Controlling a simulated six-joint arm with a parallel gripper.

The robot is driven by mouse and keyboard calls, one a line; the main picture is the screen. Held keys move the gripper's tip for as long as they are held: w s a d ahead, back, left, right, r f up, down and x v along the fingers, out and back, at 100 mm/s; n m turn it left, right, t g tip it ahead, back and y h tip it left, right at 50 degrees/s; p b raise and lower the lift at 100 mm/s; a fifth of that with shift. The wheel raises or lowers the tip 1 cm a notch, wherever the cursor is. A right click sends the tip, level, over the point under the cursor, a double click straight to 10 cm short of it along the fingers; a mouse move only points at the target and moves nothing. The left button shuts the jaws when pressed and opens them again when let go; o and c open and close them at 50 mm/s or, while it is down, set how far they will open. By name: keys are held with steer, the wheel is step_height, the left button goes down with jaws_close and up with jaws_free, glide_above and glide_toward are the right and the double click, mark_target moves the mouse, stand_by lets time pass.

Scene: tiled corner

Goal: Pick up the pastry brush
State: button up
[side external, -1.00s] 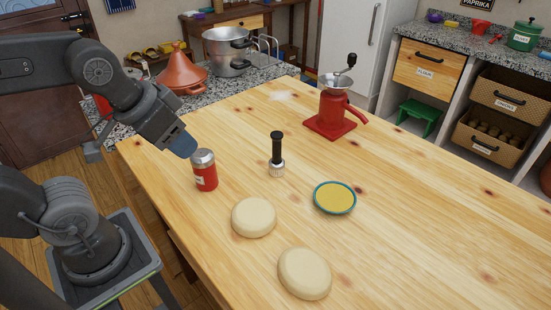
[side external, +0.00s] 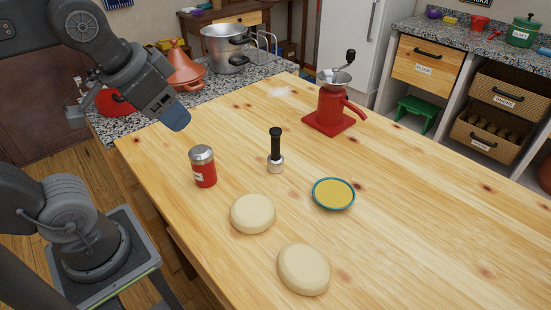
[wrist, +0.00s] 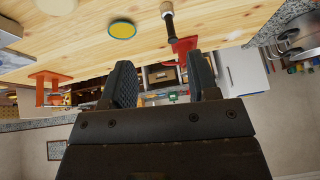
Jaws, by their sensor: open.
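A short upright tool with a black handle and a pale ridged base (side external: 275,150) stands on the wooden table (side external: 420,240); it appears to be the pastry brush, though bristles cannot be made out. It also shows at the top of the wrist view (wrist: 168,14). My gripper (side external: 176,119) is above the table's left edge, well to the left of the tool and higher than it. In the wrist view my gripper (wrist: 158,80) has its two fingers apart with nothing held between them.
A red shaker (side external: 204,172) stands between my gripper and the tool, lower down. A yellow dish with a teal rim (side external: 333,181), two dough rounds (side external: 253,214) (side external: 304,269) and a red grinder (side external: 333,110) surround the tool. The table's right side is clear.

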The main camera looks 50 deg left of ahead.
mark_target(273, 142)
steer(key=w+a+f+m+t+y, duration=0.1)
steer(key=w+a+f+m+y, duration=0.2)
steer(key=m, duration=0.4)
steer(key=w+a+f+m+t+y, duration=0.1)
steer(key=w+a+m+y, duration=0.15)
steer(key=m+y, duration=0.35)
steer(key=w+d+r+m+t+h, duration=0.4)
steer(key=w+d+m+t, duration=0.4)
steer(key=m, duration=1)
steer(key=shift+m+t, duration=0.4)
steer(key=shift+t, duration=0.4)
steer(key=f, duration=1.9)
steer(key=shift+s+f, duration=0.25)
steer(key=shift+f, duration=0.05)
steer(key=x, duration=0.8)
steer(key=shift+w, duration=0.2)
steer(key=shift+a+x, duration=0.1)
steer(key=shift+x, duration=1.25)
steer(key=shift+a+x, duration=0.15)
steer(key=shift+x, duration=1.2)
steer(key=shift+s+r, duration=0.1)
steer(key=shift+s, duration=0.05)
steer(key=shift+c, duration=0.2)
